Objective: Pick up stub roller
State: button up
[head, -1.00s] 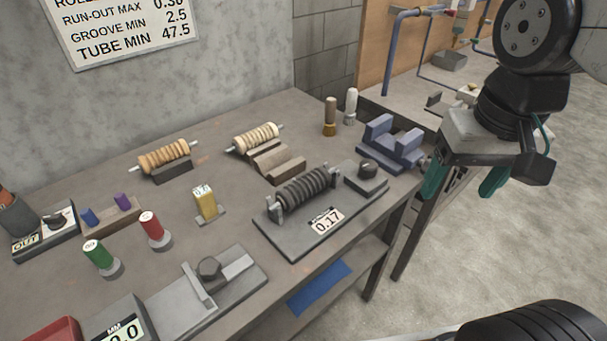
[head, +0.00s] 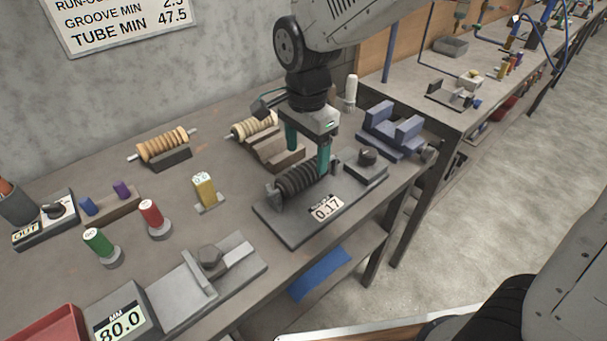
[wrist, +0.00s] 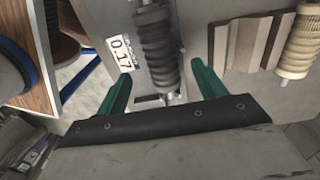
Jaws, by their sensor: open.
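A dark ribbed roller (head: 298,183) sits on the grey fixture plate (head: 285,224) marked 0.17. My open, empty gripper (head: 308,152) hangs above its right end in the head view. In the wrist view the dark roller (wrist: 158,45) runs up the picture, its lower shaft end between the green fingers (wrist: 164,86), not gripped. A cream ribbed roller (head: 252,126) rests on a brown cradle behind my gripper, partly hidden; it also shows in the wrist view (wrist: 300,45). A tan ribbed roller (head: 163,145) rests on a dark cradle farther left. Which roller is the stub roller is unclear.
A blue-grey block (head: 392,130) stands right of the fixture, and a dark knob (head: 367,157) stands on the plate's right end. A white-topped cylinder (head: 351,92) stands at the back. Red (head: 150,222), green (head: 97,243) and yellow (head: 204,190) pieces stand at left.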

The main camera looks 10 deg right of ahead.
aim_at(304, 167)
jog(key=f, duration=0.5)
jog(key=shift+a, duration=0.25)
jog(key=c, duration=1.3)
jog(key=shift+r, duration=0.2)
